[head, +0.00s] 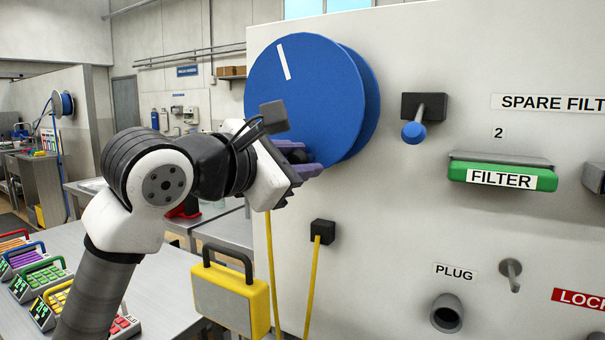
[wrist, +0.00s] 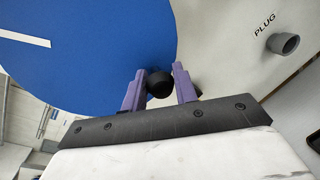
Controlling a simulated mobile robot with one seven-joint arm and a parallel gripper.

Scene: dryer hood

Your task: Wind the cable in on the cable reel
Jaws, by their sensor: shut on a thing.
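The cable reel (head: 315,85) is a large blue disc on the white wall panel, with a white stripe near its upper left edge. It also fills the left of the wrist view (wrist: 90,70). My gripper (head: 300,160) is at the lower part of the reel's face. Its purple fingers (wrist: 158,87) are shut on a black knob (wrist: 159,84), the reel's handle, which the gripper partly hides in the head view. The yellow cable (head: 272,270) hangs down below the reel, and a yellow length (head: 312,285) runs down from a black block (head: 322,232).
Right of the reel are a blue-tipped lever (head: 414,132), a green FILTER handle (head: 503,175) and a grey PLUG socket (head: 446,315). Several coloured keypad devices (head: 40,278) stand on the bench at left.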

